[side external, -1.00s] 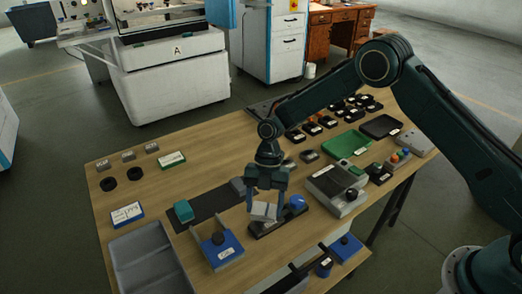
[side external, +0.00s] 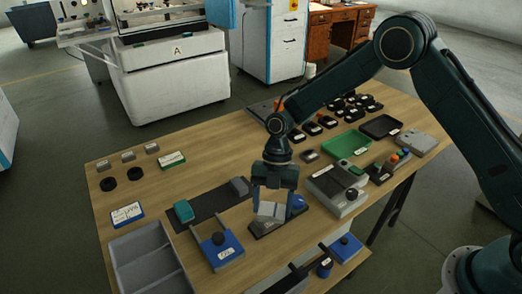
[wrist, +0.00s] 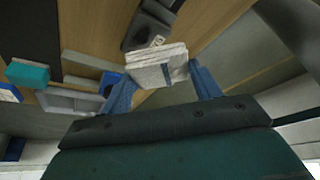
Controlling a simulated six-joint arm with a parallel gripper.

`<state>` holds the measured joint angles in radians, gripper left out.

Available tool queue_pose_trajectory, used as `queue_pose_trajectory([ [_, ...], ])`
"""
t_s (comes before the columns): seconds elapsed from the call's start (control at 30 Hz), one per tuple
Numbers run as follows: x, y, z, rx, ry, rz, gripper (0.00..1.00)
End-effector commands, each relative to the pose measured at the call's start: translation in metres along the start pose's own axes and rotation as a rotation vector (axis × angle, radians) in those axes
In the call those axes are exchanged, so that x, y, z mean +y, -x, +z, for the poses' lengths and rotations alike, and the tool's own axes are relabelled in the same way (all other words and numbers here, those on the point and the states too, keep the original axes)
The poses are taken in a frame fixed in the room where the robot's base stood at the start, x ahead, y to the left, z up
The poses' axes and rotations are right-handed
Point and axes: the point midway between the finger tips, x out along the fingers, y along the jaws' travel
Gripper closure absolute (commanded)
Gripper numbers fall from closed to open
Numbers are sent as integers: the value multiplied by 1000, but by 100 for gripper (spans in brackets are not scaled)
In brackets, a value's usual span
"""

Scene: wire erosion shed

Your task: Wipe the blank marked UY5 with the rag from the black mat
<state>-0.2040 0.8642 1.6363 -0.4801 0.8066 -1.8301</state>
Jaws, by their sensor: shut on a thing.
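My gripper (side external: 272,202) is shut on a pale grey, layered block-shaped thing that looks like the folded rag (side external: 270,210). In the wrist view the rag (wrist: 157,66) sits between the blue fingers and has a dark mark on its face. It is above or against a dark fixture (side external: 262,229) with a blue knob (side external: 299,202); contact cannot be told. The black mat (side external: 211,203) lies just left, with a teal block (side external: 184,211) and a grey block (side external: 240,187) on it. I cannot read UY5 on any label.
A blue block with a black knob (side external: 221,250) stands in front of the mat. A grey compartment tray (side external: 143,262) is at the near left. A grey box with a black knob (side external: 335,188) is to the right, and a green tray (side external: 346,144) is behind.

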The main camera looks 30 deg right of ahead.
Motion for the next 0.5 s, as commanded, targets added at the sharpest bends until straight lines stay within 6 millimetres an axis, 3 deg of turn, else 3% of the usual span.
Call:
queue_pose_trajectory([
  [0.5,0,42,-17,-1,1,2,59],
])
